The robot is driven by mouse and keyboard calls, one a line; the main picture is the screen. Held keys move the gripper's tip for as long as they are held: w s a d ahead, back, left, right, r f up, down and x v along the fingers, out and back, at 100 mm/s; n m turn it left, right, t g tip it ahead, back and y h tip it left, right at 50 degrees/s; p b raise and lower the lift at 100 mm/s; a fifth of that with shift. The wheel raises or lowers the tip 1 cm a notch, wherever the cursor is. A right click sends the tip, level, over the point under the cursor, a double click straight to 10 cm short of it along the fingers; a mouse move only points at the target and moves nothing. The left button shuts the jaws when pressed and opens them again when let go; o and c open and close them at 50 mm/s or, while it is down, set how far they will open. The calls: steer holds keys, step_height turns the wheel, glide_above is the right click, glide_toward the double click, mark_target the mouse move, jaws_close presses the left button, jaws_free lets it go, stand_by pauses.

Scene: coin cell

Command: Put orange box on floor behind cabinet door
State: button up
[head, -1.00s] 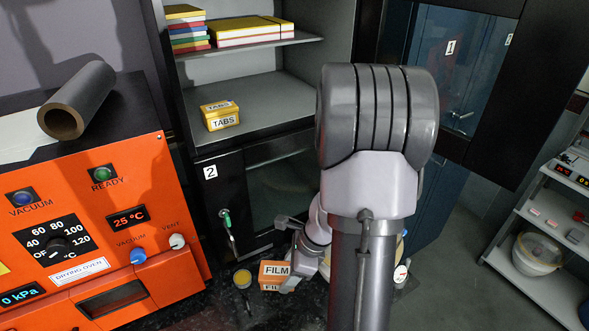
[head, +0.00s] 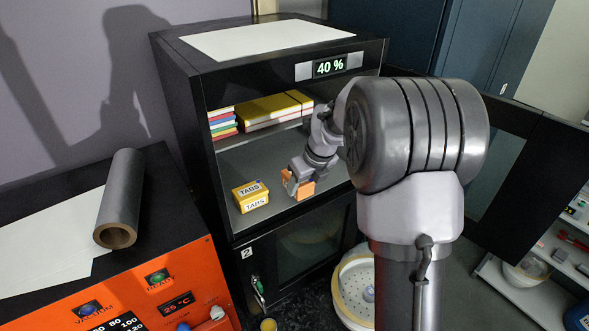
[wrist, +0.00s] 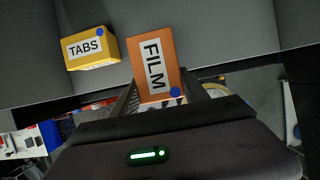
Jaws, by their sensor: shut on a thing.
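The orange box marked FILM (head: 305,190) is in my gripper (head: 293,182), inside the open upper compartment of the black cabinet (head: 232,222). In the wrist view the box (wrist: 152,62) sits between the fingers, which are shut on it. I cannot tell whether its underside touches the compartment floor (head: 270,212). The upper cabinet door (head: 510,150) stands swung open at the right, partly hidden by my arm. The lower door (head: 310,240), marked 2, is closed.
A yellow TABS box (head: 250,197) stands on the compartment floor, left of the orange box. Yellow and coloured boxes (head: 265,108) lie on the shelf above. The orange oven (head: 165,285) is at front left.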

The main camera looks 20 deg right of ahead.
steer(key=w, duration=0.2)
steer(key=w+p, duration=0.1)
steer(key=w, duration=0.3)
steer(key=shift+w+d+f+p, duration=0.2)
steer(key=shift+w+f+p, duration=0.05)
steer(key=shift+p, duration=0.1)
steer(key=shift+w+f+p, duration=0.1)
steer(key=shift+f+p, duration=0.3)
steer(key=shift+f, duration=1.6)
steer(key=o, duration=1.4)
steer(key=shift+o, duration=0.2)
steer(key=b+v, duration=0.1)
steer(key=v, duration=1.1)
steer(key=shift+r, duration=0.2)
